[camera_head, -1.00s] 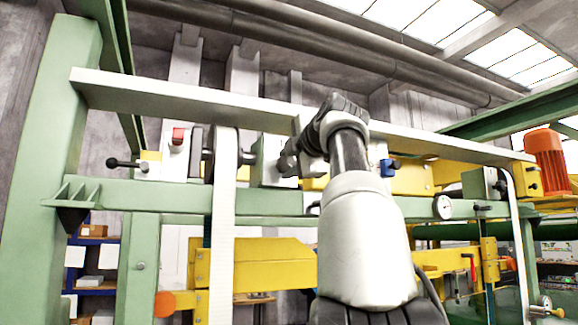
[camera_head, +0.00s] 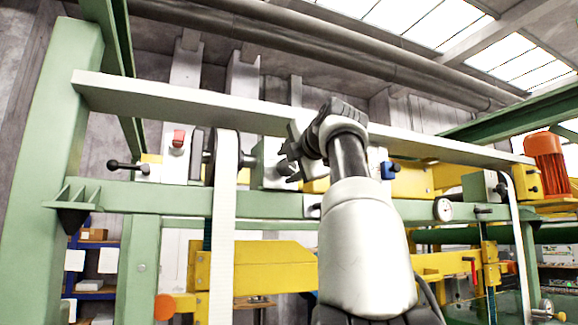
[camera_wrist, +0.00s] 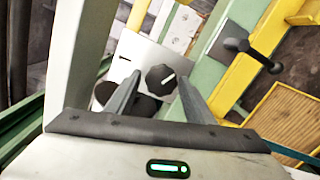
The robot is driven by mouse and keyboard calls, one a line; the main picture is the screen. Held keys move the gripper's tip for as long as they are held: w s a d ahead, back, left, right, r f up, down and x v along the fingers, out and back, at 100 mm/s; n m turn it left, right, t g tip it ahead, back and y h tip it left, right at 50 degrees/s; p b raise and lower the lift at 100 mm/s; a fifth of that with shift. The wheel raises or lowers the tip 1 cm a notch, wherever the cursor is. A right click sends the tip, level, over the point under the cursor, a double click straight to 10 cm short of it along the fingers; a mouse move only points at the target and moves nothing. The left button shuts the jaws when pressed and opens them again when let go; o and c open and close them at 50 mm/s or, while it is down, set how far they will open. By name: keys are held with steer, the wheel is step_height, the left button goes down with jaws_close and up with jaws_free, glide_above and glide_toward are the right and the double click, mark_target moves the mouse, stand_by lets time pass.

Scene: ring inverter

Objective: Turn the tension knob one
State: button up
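I cannot tell whether either finger touches the knob. In the head view my gripper (camera_head: 285,160) is in front of a pale box on the green beam. The knob cannot be made out there, and my arm covers part of that area.
A black-ended lever (camera_head: 125,164) and a red button (camera_head: 178,138) are at the left of the green beam (camera_head: 180,196). A white belt (camera_head: 222,230) hangs left of my gripper. A long pale bar (camera_head: 190,100) runs above. A dial gauge (camera_head: 443,209) is at right.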

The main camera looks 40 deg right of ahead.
steer(key=shift+o, duration=0.5)
steer(key=shift+s+f, duration=0.1)
steer(key=shift+s, duration=0.15)
steer(key=b+v, duration=0.4)
steer(key=v, duration=1.3)
steer(key=shift+b, duration=0.4)
steer(key=shift+w, duration=0.1)
